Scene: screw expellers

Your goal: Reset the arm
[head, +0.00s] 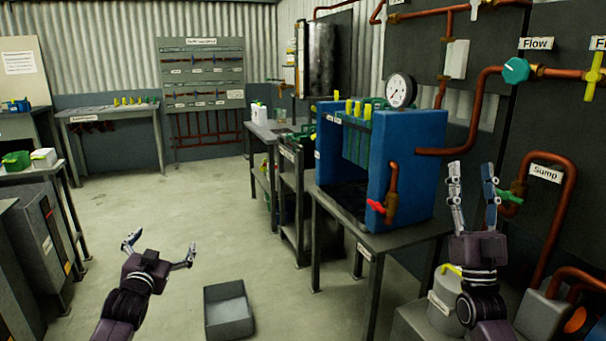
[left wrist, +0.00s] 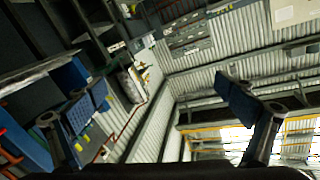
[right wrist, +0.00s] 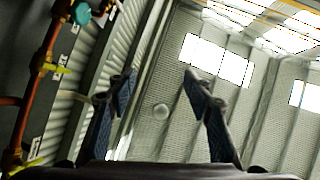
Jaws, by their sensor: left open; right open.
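My left gripper (head: 160,243) is open and empty at the lower left of the head view, above the concrete floor. In the left wrist view its two fingers (left wrist: 160,110) stand wide apart with nothing between them. My right gripper (head: 472,190) is open and empty at the right of the head view, its fingers pointing up in front of the pipework. In the right wrist view its fingers (right wrist: 157,90) are apart, with only the wall and roof behind them.
A blue machine (head: 350,150) with a gauge (head: 400,90) stands on a table (head: 400,238) left of my right gripper. Copper pipes (head: 475,105) run along the right wall. A grey bin (head: 228,310) lies on the floor between the arms. The floor (head: 220,210) ahead is clear.

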